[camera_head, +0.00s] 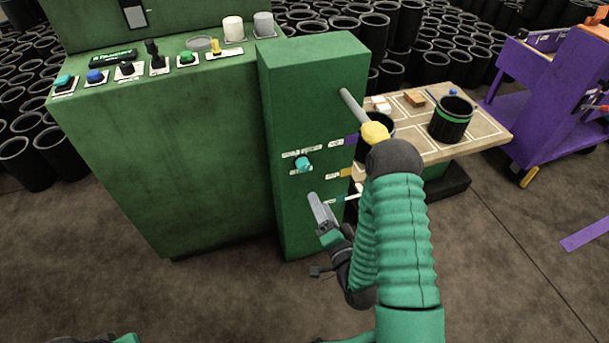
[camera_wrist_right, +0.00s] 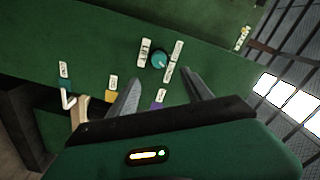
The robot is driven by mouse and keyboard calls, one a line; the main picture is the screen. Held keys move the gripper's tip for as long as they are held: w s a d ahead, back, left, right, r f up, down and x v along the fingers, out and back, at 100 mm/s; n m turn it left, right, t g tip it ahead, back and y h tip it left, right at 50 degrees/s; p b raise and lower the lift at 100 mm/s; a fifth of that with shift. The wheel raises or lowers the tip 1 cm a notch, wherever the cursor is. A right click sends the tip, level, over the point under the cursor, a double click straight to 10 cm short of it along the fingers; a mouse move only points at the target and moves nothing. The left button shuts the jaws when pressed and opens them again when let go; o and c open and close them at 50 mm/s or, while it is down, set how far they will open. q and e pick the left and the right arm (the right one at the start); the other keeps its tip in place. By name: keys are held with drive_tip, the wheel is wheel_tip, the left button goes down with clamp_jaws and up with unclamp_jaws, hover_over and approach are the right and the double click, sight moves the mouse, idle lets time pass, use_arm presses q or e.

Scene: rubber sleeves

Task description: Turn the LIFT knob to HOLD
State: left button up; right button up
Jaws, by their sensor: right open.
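The teal knob (camera_head: 303,164) sits on the front of the narrow green cabinet (camera_head: 313,75), with small pale label plates around it. In the right wrist view the knob (camera_wrist_right: 159,60) is ahead of the gap between my fingers, with plates on both sides. My right gripper (camera_head: 317,210) is open and empty, just below the knob in the head view and apart from it. Both fingers show in the wrist view (camera_wrist_right: 160,80). Only a sliver of my left arm shows at the bottom left edge; its gripper is out of view.
A lever with a yellow knob (camera_head: 375,133) sticks out of the cabinet's right side, close to my right arm. A sloped console (camera_head: 165,130) with buttons stands left. A table (camera_head: 480,135) with a black sleeve (camera_head: 451,119) and a purple cart (camera_head: 540,100) are right.

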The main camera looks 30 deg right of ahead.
sight(305, 169)
drive_tip(key=b+x, duration=0.1)
drive_tip(key=x, duration=0.3)
drive_tip(key=b+x, duration=0.1)
drive_tip(key=x, duration=0.3)
drive_tip(key=b+x, duration=0.2)
drive_tip(key=x, duration=0.2)
drive_tip(key=shift+w+d+f, duration=0.25)
drive_tip(key=shift+w+d, duration=0.05)
drive_tip(key=shift+d, duration=0.1)
drive_tip(key=shift+w+d+r, duration=0.1)
drive_tip(key=shift+w, duration=0.5)
drive_tip(key=c, duration=0.3)
use_arm(q)
drive_tip(key=x, duration=0.2)
drive_tip(key=s+x, duration=0.1)
drive_tip(key=x, duration=0.2)
drive_tip(key=shift+s+d+f, duration=0.1)
drive_tip(key=shift+d+f, duration=0.05)
drive_tip(key=shift+f, duration=0.1)
use_arm(e)
clamp_jaws()
